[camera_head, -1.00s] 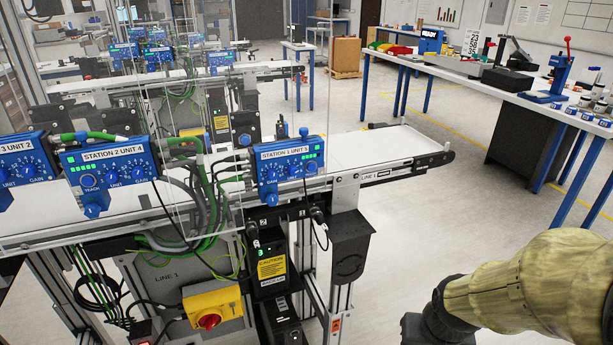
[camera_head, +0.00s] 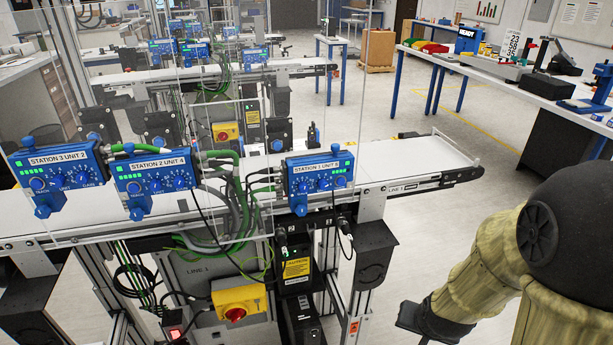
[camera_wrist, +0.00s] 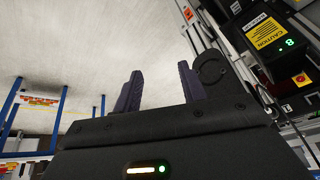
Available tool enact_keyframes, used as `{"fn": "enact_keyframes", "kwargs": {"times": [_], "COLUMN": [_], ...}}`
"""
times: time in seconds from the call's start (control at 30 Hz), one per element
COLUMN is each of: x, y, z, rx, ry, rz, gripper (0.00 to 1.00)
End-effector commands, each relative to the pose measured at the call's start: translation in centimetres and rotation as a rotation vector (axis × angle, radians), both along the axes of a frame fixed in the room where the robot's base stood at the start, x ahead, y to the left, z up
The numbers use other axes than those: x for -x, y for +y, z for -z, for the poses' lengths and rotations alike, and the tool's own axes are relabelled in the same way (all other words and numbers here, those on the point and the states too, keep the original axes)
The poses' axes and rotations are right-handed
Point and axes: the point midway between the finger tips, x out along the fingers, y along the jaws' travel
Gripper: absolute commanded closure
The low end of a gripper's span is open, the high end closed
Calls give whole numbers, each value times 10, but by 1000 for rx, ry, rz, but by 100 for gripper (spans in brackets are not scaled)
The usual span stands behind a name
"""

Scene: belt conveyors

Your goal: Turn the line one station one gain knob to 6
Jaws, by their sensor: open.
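In the head view my arm is at the lower right, well away from the box.
Clear panels stand around the line. A yellow switch box (camera_head: 250,297) hangs below. A workbench (camera_head: 500,75) stands right; floor between is free.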

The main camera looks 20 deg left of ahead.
Motion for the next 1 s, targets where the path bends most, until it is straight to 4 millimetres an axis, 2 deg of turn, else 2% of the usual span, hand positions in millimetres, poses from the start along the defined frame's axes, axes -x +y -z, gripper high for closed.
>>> {"fn": "enact_keyframes", "kwargs": {"times": [0.03,0.2,0.37,0.53,0.77,0.9,1.0], "x": [-7,-31,-45,-51,-42,-21,-4], "y": [11,37,59,84,127,159,179], "z": [-13,-22,-37,-65,-120,-159,-180], "rx": [0,1,12,17,-21,-85,-137], "ry": [-25,-170,-330,-527,-817,-988,-1078], "rz": [7,56,65,21,-149,-314,-427], "gripper": [59,59,59,59,59,59,59]}}
